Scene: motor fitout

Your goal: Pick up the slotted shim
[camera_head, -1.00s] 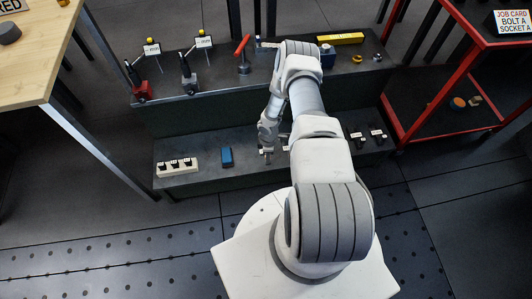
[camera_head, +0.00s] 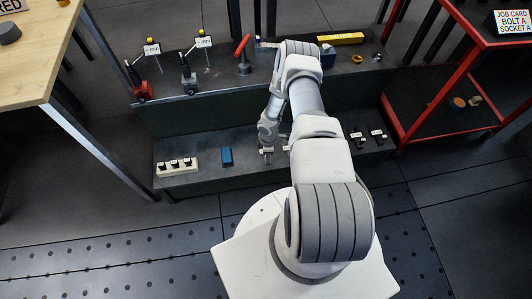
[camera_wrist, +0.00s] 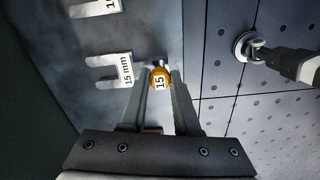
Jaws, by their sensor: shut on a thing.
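My gripper (camera_head: 267,152) is low over the lower shelf in the head view, left of my arm. In the wrist view my gripper (camera_wrist: 162,78) has its fingers close together on a small round orange piece (camera_wrist: 160,79) marked "15". A short metallic bit shows just beyond it. I cannot tell whether this piece belongs to a slotted shim. A pale fork-shaped slotted shim (camera_wrist: 108,62) marked "15 mm" lies on the grey surface left of the fingers, apart from them. Another pale slotted piece (camera_wrist: 92,7) is partly cut off at the top.
The lower shelf (camera_head: 210,181) also bears a white block (camera_head: 176,171) with black inserts, a blue block (camera_head: 227,156) and black parts (camera_head: 377,135). The upper shelf (camera_head: 215,87) holds clamps and tools. A red-framed rack (camera_head: 452,125) stands right, a wooden table (camera_head: 35,55) left.

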